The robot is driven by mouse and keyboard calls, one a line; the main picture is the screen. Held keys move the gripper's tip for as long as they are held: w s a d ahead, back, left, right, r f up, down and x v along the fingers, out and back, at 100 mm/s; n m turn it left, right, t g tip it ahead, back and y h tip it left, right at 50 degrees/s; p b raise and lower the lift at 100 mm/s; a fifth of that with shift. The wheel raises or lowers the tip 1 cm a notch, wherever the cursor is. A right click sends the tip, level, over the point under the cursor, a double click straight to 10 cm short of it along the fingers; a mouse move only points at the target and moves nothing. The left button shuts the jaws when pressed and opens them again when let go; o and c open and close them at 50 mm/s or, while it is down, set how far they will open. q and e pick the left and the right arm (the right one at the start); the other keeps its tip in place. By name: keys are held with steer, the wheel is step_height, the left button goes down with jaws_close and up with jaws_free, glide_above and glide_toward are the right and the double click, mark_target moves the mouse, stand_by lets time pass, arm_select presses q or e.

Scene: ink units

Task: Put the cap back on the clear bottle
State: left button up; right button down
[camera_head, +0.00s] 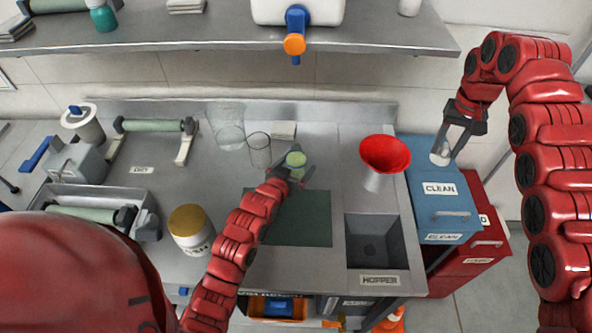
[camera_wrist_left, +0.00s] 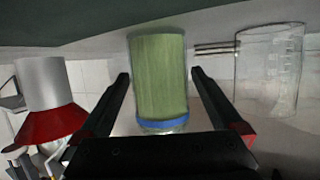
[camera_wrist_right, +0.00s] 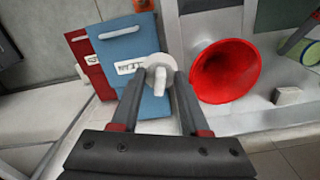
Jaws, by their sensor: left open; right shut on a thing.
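A clear cylinder with green contents (camera_head: 296,159), which looks like the clear bottle, stands on the steel counter. In the left wrist view, the green cylinder (camera_wrist_left: 160,75) shows a blue band at one end. My left gripper (camera_head: 295,174) is open, with a finger on each side of it and gaps visible. My right gripper (camera_head: 447,150) is shut on a small white piece (camera_head: 440,159), cap-like with a narrow tip, above the blue CLEAN box (camera_head: 440,212). The white piece (camera_wrist_right: 158,68) also shows between the right fingertips in the right wrist view.
Empty glass beakers (camera_head: 229,125) stand left of the green cylinder. A red funnel (camera_head: 385,155) stands to its right. A dark mat (camera_head: 300,220) and a sunken hopper (camera_head: 374,241) lie in front. A yellow-lidded jar (camera_head: 190,230) stands left. A shelf (camera_head: 200,36) spans the back.

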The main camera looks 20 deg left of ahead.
mark_target(300, 168)
arm_select(q)
jaws_close()
stand_by(0.3)
stand_by(0.3)
